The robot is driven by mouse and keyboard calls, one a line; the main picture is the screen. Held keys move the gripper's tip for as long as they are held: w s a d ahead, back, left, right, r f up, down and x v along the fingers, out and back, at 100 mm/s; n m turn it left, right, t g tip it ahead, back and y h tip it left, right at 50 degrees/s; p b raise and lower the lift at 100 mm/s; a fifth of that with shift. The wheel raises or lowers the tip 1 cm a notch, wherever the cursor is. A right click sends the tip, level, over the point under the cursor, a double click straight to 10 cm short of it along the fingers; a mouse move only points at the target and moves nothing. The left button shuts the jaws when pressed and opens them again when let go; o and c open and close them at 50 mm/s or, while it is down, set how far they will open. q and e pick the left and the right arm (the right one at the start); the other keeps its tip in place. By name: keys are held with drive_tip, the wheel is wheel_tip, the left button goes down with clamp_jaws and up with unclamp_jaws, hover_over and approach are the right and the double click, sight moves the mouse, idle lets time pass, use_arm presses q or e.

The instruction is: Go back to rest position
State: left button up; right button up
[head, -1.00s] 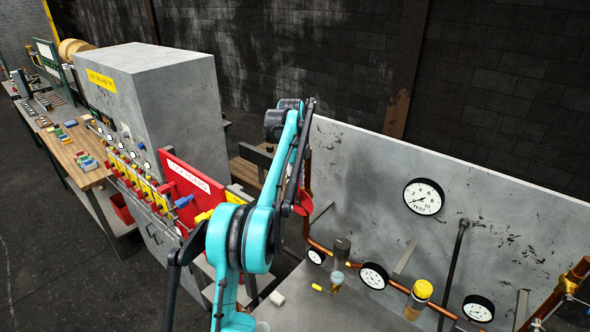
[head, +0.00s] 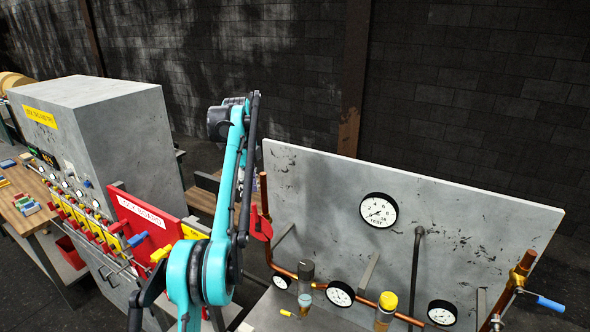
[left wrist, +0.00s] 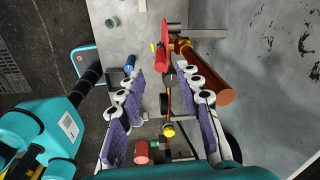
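My teal left arm (head: 236,170) rises from the bottom of the head view in front of the grey cabinet and panel; its gripper cannot be made out there. In the left wrist view my left gripper (left wrist: 160,72) is open, with purple-padded fingers apart and nothing held between them. A red valve handle (left wrist: 162,58) and a copper pipe (left wrist: 214,88) show beyond the fingertips, apparently not gripped. The red handle also shows beside the arm in the head view (head: 261,227). My right gripper is not in view.
A grey upright panel (head: 470,220) carries a round gauge (head: 378,210), smaller gauges and copper piping. A yellow-capped fitting (head: 386,308) stands at its foot. A red board (head: 145,222) and grey cabinet (head: 125,130) stand left. A blue-handled valve (head: 548,304) juts out at right.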

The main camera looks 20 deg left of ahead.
use_arm(q)
drive_tip(key=s+d+f+n+t+b, duration=0.1)
drive_tip(key=s+d+f+n+b, duration=0.3)
drive_tip(key=d+f+b, duration=0.45)
drive_tip(key=s+d+f+n+t+b, duration=0.2)
drive_tip(key=s+d+f+n+b, duration=0.15)
drive_tip(key=d+f+b, duration=0.45)
drive_tip(key=s+d+f+n+t+b, duration=0.1)
drive_tip(key=s+d+f+n+b, duration=0.2)
drive_tip(key=s+f+b, duration=0.3)
drive_tip(key=s+d+f+n+t+b, duration=0.1)
drive_tip(key=s+d+f+n+b, duration=0.2)
drive_tip(key=f, duration=1.4)
drive_tip(key=s+d+f+n+t+b, duration=0.1)
drive_tip(key=s+d+f+n+b, duration=0.2)
drive_tip(key=s+d+f+b, duration=0.3)
drive_tip(key=s+f+b, duration=0.4)
drive_tip(key=s+f, duration=0.2)
drive_tip(key=shift+b, duration=0.3)
